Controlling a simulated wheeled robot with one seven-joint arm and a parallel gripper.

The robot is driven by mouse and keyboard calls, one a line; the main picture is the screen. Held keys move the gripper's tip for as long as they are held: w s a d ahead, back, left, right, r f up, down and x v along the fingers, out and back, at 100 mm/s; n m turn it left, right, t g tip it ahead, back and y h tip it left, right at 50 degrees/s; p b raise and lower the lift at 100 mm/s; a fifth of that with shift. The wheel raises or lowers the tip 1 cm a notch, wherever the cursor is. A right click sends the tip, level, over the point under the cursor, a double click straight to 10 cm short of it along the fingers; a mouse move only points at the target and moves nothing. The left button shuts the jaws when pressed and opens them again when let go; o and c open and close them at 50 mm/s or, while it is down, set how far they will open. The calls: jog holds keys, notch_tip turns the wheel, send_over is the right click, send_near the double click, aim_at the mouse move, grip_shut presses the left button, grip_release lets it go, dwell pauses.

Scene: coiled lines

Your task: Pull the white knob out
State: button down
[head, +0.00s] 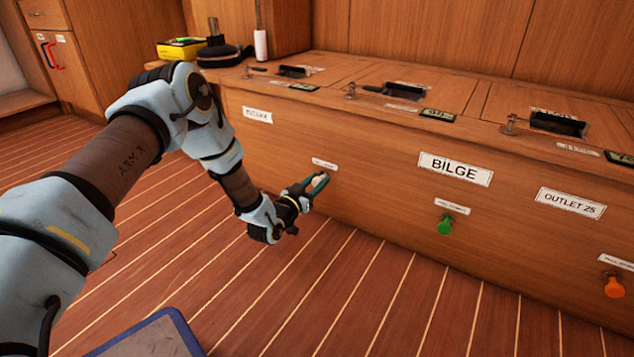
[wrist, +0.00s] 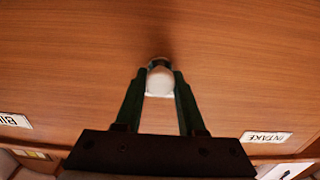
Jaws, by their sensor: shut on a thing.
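The white knob (wrist: 160,80) sits on the wooden front panel in the wrist view. The two green fingers of my gripper (wrist: 160,90) are on either side of it, shut on it. In the head view my gripper (head: 318,184) is at the panel's left part, below a small label (head: 325,164). Only a little of the white knob (head: 317,181) shows there between the fingers. How far the knob stands out from the panel cannot be told.
A green knob (head: 445,224) and an orange knob (head: 613,287) stand out from the panel to the right. A BILGE sign (head: 455,169) is on the panel. Hatches with black handles (head: 558,123) are on top. A blue-edged mat (head: 150,337) lies on the open floor.

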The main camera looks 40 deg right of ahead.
jog(key=p+v, duration=0.3)
jog(key=v, duration=0.1)
jog(key=shift+a+r+p, duration=0.1)
jog(key=shift+a+p, duration=0.2)
jog(key=shift+p, duration=0.1)
jog(key=shift+s+a, duration=0.2)
jog(key=shift+a, duration=0.2)
jog(key=c, duration=0.5)
grip_release()
jog(key=p+v, duration=0.5)
jog(key=v, duration=0.5)
jog(key=shift+a, duration=0.4)
jog(key=shift+f, duration=0.2)
